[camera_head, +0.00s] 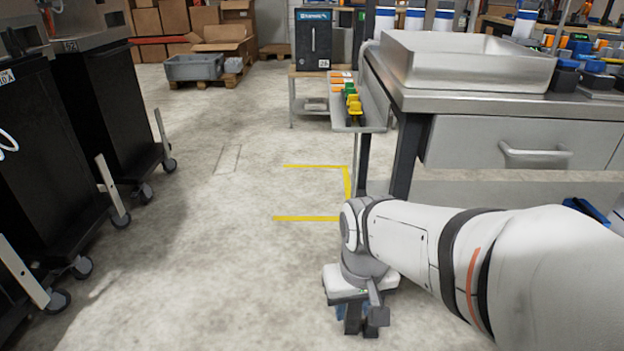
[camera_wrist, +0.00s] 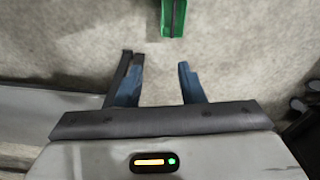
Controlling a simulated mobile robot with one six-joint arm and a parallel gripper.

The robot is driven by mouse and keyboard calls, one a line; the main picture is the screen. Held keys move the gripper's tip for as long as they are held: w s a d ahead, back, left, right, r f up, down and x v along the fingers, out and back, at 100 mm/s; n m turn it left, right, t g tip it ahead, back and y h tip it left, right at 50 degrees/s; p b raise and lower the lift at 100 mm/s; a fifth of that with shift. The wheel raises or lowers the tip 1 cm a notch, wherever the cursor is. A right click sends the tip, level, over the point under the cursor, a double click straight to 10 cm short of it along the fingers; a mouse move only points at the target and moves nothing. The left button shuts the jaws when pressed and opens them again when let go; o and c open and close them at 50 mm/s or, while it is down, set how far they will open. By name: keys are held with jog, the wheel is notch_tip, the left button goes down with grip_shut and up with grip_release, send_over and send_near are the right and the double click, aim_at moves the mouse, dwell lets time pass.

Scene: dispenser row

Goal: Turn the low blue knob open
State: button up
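I cannot make out a low blue knob for certain in either view. My gripper (camera_head: 362,324) hangs low over the bare concrete floor in the head view, left of the workbench and pointing down. In the wrist view my gripper (camera_wrist: 157,73) has its two blue-padded fingers spread apart with only floor between them. It is open and empty. A green object (camera_wrist: 173,18) shows beyond the fingertips at the top edge of the wrist view, apart from them.
A steel workbench (camera_head: 520,103) with a drawer and a metal tray (camera_head: 470,65) stands at right. A narrow shelf (camera_head: 375,110) holds green, yellow and orange pieces. Black wheeled cabinets (camera_head: 100,95) line the left. The floor between is open, with yellow marking (camera_head: 310,218).

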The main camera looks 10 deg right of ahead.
jog(key=w+d+f+n+g+h+p, duration=0.1)
jog(key=w+d+n+g+h+p, duration=0.2)
jog(key=w, duration=0.6)
jog(key=w+d+f+n+g+h+p, duration=0.1)
jog(key=w+d+f+n+g+h, duration=0.15)
jog(key=w+n+h, duration=0.4)
jog(key=w+f+n+h+p, duration=0.3)
jog(key=w+f+n+h, duration=0.4)
jog(key=w+f, duration=0.7)
jog(key=shift+m+t+h, duration=0.35)
jog(key=shift+m+h, duration=0.1)
jog(key=shift+h, duration=0.1)
jog(key=x, duration=0.2)
jog(key=r+b+x, duration=0.1)
jog(key=x, duration=0.2)
jog(key=w+x, duration=0.1)
jog(key=x, duration=0.1)
jog(key=shift+s+d+r, duration=0.1)
jog(key=shift+d+r, duration=0.2)
jog(key=shift+d, duration=0.05)
